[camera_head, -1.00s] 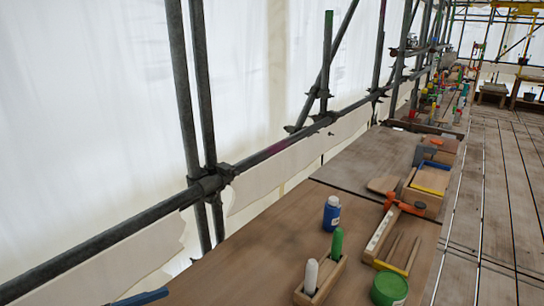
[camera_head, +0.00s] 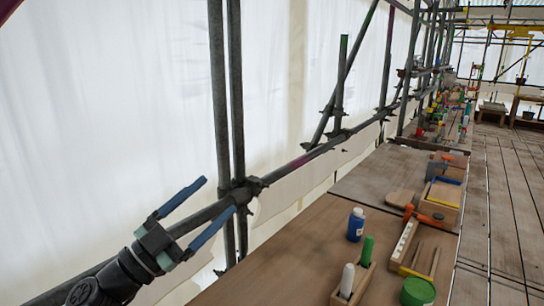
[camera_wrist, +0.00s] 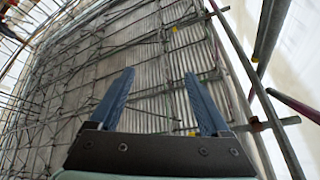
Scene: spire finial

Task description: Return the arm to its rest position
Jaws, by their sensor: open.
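My gripper (camera_head: 206,205) is at the lower left of the head view, with its two blue fingers spread apart and nothing between them. It is raised near the scaffold rail, left of the wooden bench (camera_head: 300,245) and clear of it. In the wrist view my gripper (camera_wrist: 160,90) also shows open and empty, with grey boards and scaffold tubes beyond the fingers.
A scaffold upright (camera_head: 219,110) and rail stand close to my gripper. The bench holds a blue bottle (camera_head: 356,225), a wooden holder with a green and a white stick (camera_head: 350,290), a green tub (camera_head: 418,292) and wooden trays. The plank floor (camera_head: 500,200) at right is clear.

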